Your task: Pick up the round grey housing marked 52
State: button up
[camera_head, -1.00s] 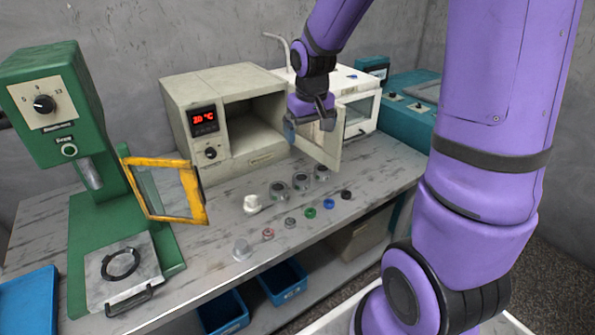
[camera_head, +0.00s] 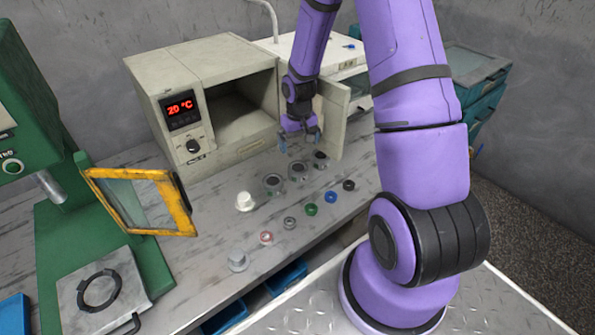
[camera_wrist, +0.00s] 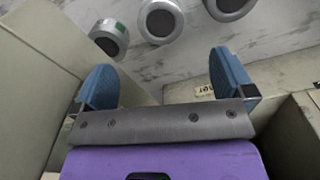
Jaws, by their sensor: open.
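Three round grey housings stand in a slanted row on the bench in front of the oven: a left one (camera_head: 273,184), a middle one (camera_head: 297,173) and a right one (camera_head: 319,160). I cannot read the number 52 on any of them. In the wrist view, three housings show at the top: one with a green mark (camera_wrist: 108,38), a middle one (camera_wrist: 160,20) and one cut by the frame edge (camera_wrist: 230,6). My gripper (camera_head: 300,140) is open and empty, just behind the row, beside the open oven door. Its blue fingers (camera_wrist: 165,80) are apart, with bare bench between them.
The beige oven (camera_head: 190,100) stands left of my gripper, its open door (camera_head: 335,115) close on the right. A white part (camera_head: 244,202), a grey stepped part (camera_head: 237,261) and several small coloured rings (camera_head: 311,210) lie in front. A yellow-framed guard (camera_head: 140,200) stands left.

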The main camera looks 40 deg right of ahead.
aim_at(299, 168)
notch_tip(299, 168, down, 12)
dwell(0.7)
jog(key=c, duration=1.2)
jog(key=shift+r, duration=0.1)
